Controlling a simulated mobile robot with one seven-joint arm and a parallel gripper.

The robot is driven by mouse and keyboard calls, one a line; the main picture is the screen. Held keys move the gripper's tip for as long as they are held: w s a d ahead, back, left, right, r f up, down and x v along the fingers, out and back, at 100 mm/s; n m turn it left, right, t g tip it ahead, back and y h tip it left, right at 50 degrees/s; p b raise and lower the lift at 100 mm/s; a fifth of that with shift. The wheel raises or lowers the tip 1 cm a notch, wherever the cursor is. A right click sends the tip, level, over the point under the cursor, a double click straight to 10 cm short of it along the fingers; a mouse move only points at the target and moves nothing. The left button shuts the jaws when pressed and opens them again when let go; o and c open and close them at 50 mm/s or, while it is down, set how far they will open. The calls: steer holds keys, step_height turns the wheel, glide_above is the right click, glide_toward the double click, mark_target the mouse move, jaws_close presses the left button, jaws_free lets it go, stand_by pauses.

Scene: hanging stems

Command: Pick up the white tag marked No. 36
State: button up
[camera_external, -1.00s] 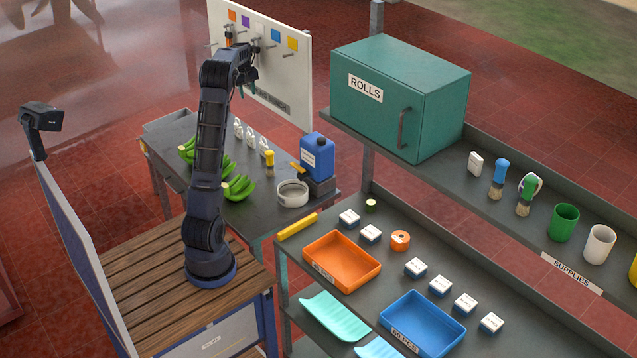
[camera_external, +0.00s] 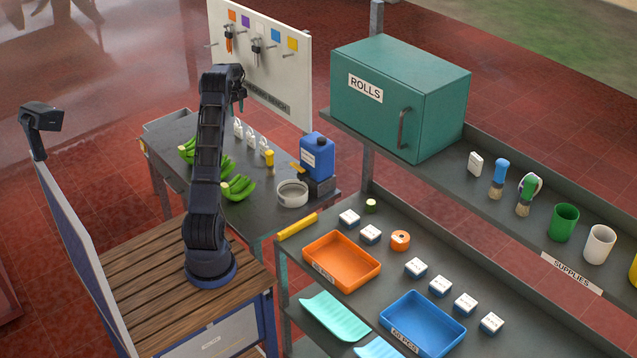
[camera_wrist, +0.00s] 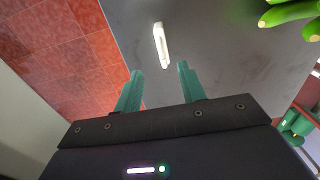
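Three small white pieces that look like tags stand in a row on the dark bench (camera_external: 222,207) in the external view: a far one (camera_external: 238,128), a middle one (camera_external: 250,138) and a near one (camera_external: 263,146). Their numbers are too small to read, so I cannot tell which is No. 36. The wrist view shows one narrow white piece (camera_wrist: 161,45) on the grey surface, beyond my fingertips and roughly between them, with a gap. My gripper (camera_wrist: 160,76) has its two green fingers apart, with nothing between them. In the external view my gripper (camera_external: 240,104) hangs just above the far tag.
Green bananas (camera_external: 238,187) lie on the bench near my arm and show at the wrist view's upper right (camera_wrist: 290,12). The peg board (camera_external: 262,60) rises behind.

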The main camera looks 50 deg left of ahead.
mark_target(238, 125)
step_height(238, 125, down, 4)
steer(key=shift+r, duration=0.1)
steer(key=shift+s+d+f, duration=0.15)
steer(key=shift+d+f, duration=0.05)
steer(key=shift+f, duration=1.1)
steer(key=shift+s+d+f, duration=0.1)
steer(key=shift+d+f, duration=0.05)
steer(key=shift+f, duration=1.1)
jaws_close()
